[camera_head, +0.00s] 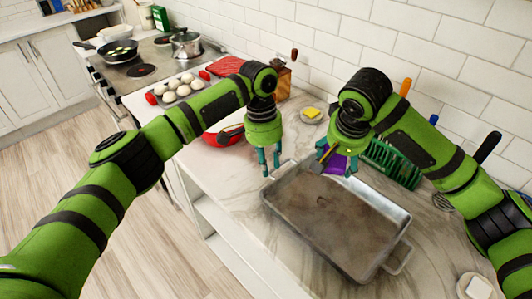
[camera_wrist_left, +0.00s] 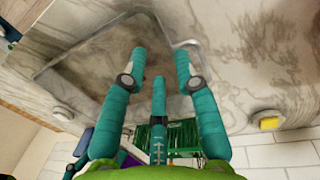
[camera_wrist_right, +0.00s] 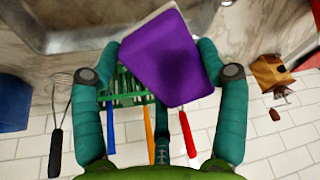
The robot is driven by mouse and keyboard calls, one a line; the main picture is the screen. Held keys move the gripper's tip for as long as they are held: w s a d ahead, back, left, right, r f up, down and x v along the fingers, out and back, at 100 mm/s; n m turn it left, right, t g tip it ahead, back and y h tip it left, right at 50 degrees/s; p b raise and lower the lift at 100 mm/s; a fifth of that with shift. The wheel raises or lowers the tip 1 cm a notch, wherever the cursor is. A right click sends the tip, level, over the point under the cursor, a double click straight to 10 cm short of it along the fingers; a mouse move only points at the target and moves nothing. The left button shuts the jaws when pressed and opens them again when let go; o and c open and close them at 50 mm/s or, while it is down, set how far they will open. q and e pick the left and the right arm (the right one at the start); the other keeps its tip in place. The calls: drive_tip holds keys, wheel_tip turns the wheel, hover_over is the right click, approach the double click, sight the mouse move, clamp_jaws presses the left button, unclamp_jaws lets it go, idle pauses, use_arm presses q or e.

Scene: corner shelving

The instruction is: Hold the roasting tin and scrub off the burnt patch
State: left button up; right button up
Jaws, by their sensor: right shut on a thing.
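The grey metal roasting tin (camera_head: 388,215) lies on the marble counter, with a side handle at its near right. Its floor has a brownish, smudged burnt patch (camera_head: 335,208). My left gripper (camera_head: 270,166) is open and empty, pointing down by the tin's far left corner; the tin's rim also shows beyond its fingers in the left wrist view (camera_wrist_left: 105,28). I cannot tell whether it touches the rim. My right gripper (camera_head: 337,168) is shut on a flat purple scrubber (camera_wrist_right: 165,60), held near the tin's far edge. The fingers partly hide the scrubber in the head view.
A green rack (camera_head: 395,165) of utensils stands behind the tin on the right. A plate with a yellow block (camera_head: 311,114) sits behind. A red pan (camera_head: 222,135) and a tray of buns (camera_head: 178,90) lie left. A small white dish (camera_head: 474,287) is at near right.

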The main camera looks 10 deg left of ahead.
sight(270, 188)
use_arm(q)
drive_tip(key=f, duration=0.6)
drive_tip(key=d+f, duration=0.1)
drive_tip(key=f, duration=0.2)
drive_tip(key=shift+s+f, duration=0.25)
drive_tip(key=shift+s, duration=0.15)
clamp_jaws()
drive_tip(key=shift+c, duration=0.3)
unclamp_jaws()
drive_tip(key=shift+a, duration=0.1)
clamp_jaws()
idle(0.4)
